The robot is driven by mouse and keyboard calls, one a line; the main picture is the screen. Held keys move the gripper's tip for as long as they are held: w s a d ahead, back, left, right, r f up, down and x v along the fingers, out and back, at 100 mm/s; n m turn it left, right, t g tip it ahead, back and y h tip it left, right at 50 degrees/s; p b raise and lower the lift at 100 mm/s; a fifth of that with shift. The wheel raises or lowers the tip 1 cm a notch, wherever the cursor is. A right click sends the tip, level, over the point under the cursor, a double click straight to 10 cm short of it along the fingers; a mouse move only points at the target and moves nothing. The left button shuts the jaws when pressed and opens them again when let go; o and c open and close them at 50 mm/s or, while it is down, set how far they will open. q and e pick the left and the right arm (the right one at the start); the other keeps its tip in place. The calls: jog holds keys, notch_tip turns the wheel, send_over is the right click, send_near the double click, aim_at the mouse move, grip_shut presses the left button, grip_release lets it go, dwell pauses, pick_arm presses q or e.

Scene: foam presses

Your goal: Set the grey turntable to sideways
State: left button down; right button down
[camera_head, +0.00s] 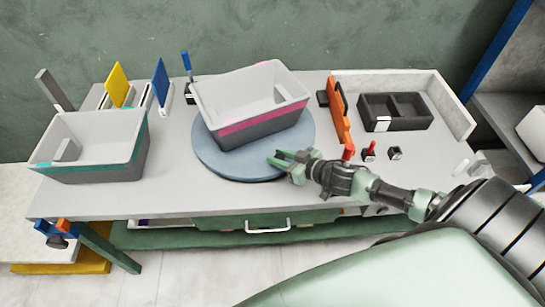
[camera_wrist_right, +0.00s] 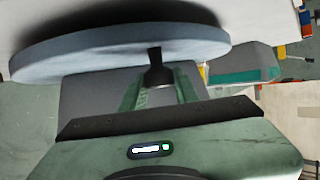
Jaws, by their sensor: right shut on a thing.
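The grey turntable (camera_head: 212,158) is a round blue-grey disc on the workbench in the head view. A grey box with a pink stripe (camera_head: 262,128) sits on it, its long side slanting up to the right. My right gripper (camera_head: 279,160) is at the disc's front right edge. In the right wrist view the disc's rim (camera_wrist_right: 85,57) runs across the top, and my right gripper (camera_wrist_right: 158,80) is shut on a small dark knob (camera_wrist_right: 155,54) at that rim. My left gripper is not in view.
A second grey box with a teal stripe (camera_head: 85,170) stands at the bench's left. Orange panels (camera_head: 341,112) and a black divided tray (camera_head: 395,112) are to the right. Yellow (camera_head: 118,86) and blue (camera_head: 160,83) plates stand behind. The bench front, left of my arm, is clear.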

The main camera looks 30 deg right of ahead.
jog(key=c, duration=1.1)
grip_release()
jog(key=shift+f, duration=0.1)
jog(key=shift+b+v, duration=0.45)
jog(key=shift+v, duration=3.5)
jog(key=shift+a, duration=0.1)
